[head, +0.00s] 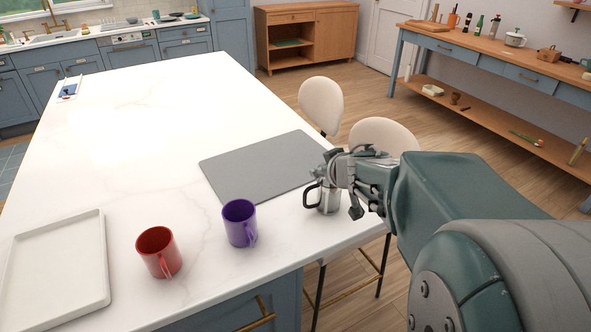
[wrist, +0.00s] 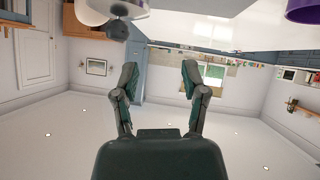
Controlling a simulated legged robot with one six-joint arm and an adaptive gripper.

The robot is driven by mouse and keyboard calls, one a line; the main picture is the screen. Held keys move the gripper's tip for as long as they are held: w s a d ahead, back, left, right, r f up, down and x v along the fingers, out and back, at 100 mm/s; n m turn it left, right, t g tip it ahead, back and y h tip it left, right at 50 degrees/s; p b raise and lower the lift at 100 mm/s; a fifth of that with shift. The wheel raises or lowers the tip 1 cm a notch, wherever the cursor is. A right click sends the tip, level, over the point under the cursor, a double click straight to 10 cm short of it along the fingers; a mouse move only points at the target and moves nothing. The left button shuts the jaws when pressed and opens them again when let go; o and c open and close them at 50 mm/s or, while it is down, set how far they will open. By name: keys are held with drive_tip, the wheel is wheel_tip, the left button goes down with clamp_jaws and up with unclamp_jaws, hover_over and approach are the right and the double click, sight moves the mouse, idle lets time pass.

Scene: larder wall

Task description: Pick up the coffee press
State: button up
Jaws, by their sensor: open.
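The coffee press (head: 329,201), a shiny metal pot with a black handle on its left, stands upright on the white counter near its right edge. My gripper (head: 346,186) is at the press from the right in the head view and hides its top and right side. In the wrist view the two fingers of my gripper (wrist: 157,75) are spread apart with nothing between them. There a dark round knob (wrist: 117,29), seemingly the top of the press, shows at the upper edge, outside the fingers. Whether a finger touches the press cannot be told.
A purple mug (head: 239,223) and a red mug (head: 159,252) stand left of the press. A grey mat (head: 258,165) lies behind it, and a white tray (head: 55,268) lies at far left. Pale stools (head: 380,134) stand beside the counter. The counter's far middle is clear.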

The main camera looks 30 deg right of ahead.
sight(305, 198)
drive_tip(key=f+g+y, duration=0.1)
drive_tip(key=f, duration=0.2)
drive_tip(key=w+a+f+y, duration=0.1)
drive_tip(key=f, duration=0.2)
drive_tip(key=f+n+g+y, duration=0.1)
drive_tip(key=f, duration=0.2)
drive_tip(key=shift+w+a+f+g, duration=0.2)
drive_tip(key=shift+w+g, duration=0.1)
drive_tip(key=shift+w, duration=0.1)
drive_tip(key=shift+w+d+f, duration=0.1)
drive_tip(key=shift+w+f, duration=0.25)
drive_tip(key=x, duration=0.5)
drive_tip(key=shift+d, duration=0.1)
drive_tip(key=shift+c, duration=0.3)
clamp_jaws()
